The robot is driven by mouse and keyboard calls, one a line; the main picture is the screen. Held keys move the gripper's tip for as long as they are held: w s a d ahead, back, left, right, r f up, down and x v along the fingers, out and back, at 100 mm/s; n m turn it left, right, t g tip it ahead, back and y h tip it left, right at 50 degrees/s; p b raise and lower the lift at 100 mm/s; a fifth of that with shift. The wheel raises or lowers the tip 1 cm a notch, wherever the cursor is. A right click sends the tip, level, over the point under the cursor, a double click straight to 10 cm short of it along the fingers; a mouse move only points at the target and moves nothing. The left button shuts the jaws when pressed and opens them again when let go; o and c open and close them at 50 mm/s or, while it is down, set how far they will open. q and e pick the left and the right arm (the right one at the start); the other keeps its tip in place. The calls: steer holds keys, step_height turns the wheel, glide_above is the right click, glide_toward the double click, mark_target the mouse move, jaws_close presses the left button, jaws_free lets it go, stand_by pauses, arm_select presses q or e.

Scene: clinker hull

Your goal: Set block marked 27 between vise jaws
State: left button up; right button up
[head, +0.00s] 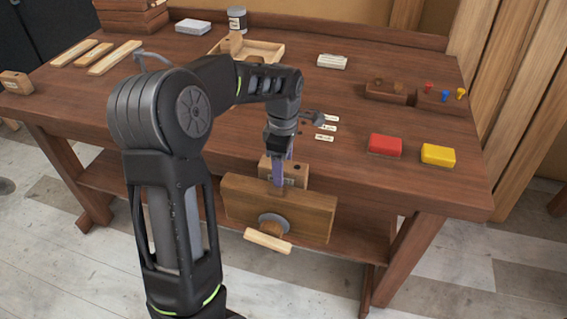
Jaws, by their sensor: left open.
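My left gripper (280,168) points down at the vise on the bench's front edge. Its fingers are open at a light wooden block (298,171), which stands just behind the vise's wooden front jaw (310,215). The block has a small dark mark low on its face, too small to read. The front jaw hides the block's lower part, and I cannot tell whether the jaw touches it. The vise's round grey hub and pale wooden handle (267,241) stick out in front. My right gripper is not in view.
On the workbench (240,140) a red box (384,146) and a yellow box (438,155) lie to the right. Holed wooden blocks (388,91) and coloured-handled tools stand behind them. Small white labels lie beside my wrist. A tray (268,50) and wooden strips (115,57) lie farther back.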

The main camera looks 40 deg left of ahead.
arm_select(q)
step_height(320, 180, up, 12)
steer(key=shift+w+r, duration=0.15)
steer(key=shift+w, duration=0.05)
stand_by(0.6)
